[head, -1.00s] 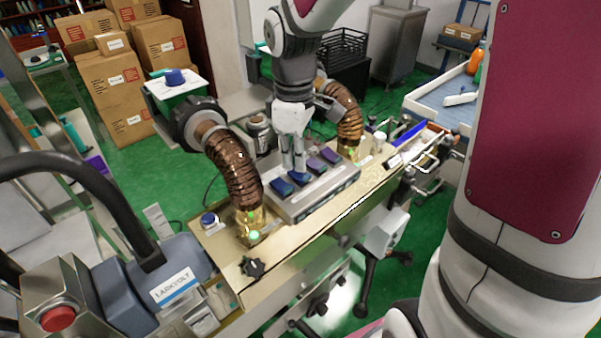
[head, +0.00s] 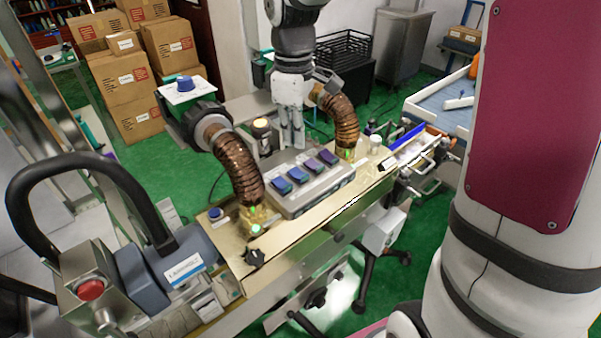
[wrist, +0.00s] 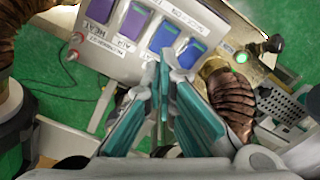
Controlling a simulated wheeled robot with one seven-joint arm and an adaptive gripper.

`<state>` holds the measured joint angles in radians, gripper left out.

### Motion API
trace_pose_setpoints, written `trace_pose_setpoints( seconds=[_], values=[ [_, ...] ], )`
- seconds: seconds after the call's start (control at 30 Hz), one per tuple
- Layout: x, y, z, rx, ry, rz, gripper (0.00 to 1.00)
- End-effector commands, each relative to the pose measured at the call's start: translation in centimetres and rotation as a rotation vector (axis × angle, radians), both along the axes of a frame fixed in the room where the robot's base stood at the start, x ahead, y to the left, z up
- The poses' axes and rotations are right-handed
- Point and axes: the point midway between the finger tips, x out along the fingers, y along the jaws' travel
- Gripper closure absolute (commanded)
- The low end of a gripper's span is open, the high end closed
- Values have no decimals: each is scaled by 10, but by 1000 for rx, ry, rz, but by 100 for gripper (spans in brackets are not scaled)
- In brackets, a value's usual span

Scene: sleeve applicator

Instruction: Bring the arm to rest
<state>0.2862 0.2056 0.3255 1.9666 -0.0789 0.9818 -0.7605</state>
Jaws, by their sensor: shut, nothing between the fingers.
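My gripper (head: 291,146) hangs pointing down behind the rocker-switch box (head: 322,192), its fingers together and empty. In the wrist view my gripper (wrist: 163,72) shows its teal-lined fingers closed at the lower middle, with the switch box (wrist: 130,60) ahead of them. The box carries several blue and purple rocker switches, among them a blue switch (head: 282,186) at its left end and a purple switch (head: 327,157) at its right end. No finger visibly touches a switch.
Brown ribbed hoses arch on both sides of the gripper, a left hose (head: 237,166) and a right hose (head: 341,118). A red button box (head: 91,290) is at front left. Cardboard boxes (head: 125,90) stand behind.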

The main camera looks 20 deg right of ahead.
Motion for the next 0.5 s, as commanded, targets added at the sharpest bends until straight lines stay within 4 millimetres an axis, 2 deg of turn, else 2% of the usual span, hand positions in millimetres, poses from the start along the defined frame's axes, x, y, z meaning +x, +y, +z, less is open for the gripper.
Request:
trace_pose_setpoints(
  seconds=[0.5],
  values=[
    [-3,0,5,-7,-12,-17,100]
  ],
)
